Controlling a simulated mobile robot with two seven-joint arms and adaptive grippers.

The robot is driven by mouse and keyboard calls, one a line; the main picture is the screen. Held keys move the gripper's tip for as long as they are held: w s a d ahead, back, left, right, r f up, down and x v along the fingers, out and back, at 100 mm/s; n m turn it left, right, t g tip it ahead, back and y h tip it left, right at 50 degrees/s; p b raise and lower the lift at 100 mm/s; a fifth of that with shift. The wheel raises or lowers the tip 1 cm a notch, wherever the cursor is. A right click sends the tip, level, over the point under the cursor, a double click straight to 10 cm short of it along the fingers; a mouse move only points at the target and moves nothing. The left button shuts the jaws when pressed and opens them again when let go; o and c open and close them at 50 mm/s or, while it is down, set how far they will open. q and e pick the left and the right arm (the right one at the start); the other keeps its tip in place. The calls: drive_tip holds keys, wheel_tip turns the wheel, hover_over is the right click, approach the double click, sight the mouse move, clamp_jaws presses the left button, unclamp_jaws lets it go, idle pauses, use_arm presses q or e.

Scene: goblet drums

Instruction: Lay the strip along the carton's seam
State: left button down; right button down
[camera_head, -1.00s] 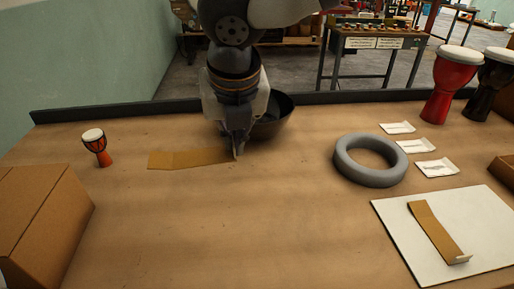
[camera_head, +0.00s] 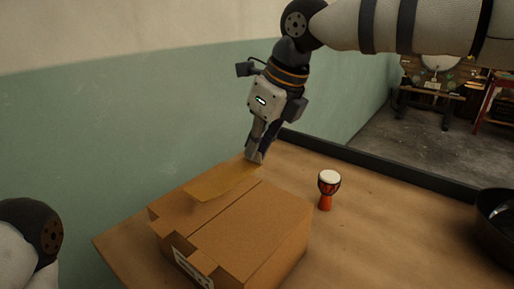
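The closed brown carton (camera_head: 250,225) stands on the table in the lower middle of the view, with a seam running across its top. My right gripper (camera_head: 254,158) is above the carton's far end, shut on one end of the tan strip (camera_head: 222,183). The strip stretches from the fingertips toward the near left, over the top left of the seam. I cannot tell whether it touches the carton. The strip's near end looks slightly bent. My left arm shows at the lower left edge; its gripper is out of view.
A small orange goblet drum (camera_head: 327,190) stands on the table (camera_head: 390,235) right of the carton. A dark bowl (camera_head: 496,215) is at the right edge. A dark raised rim (camera_head: 400,172) runs along the table's back. The green wall (camera_head: 120,130) is close behind.

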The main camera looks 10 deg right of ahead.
sight(257, 162)
wheel_tip(257, 162, down, 3)
drive_tip(key=shift+d+f+b, duration=0.15)
drive_tip(key=shift+f+b, duration=0.05)
drive_tip(key=shift+b, duration=0.35)
drive_tip(key=shift+f, duration=0.55)
drive_tip(key=shift+f, duration=0.65)
drive_tip(key=c, duration=1.7)
unclamp_jaws()
drive_tip(key=shift+r, duration=0.1)
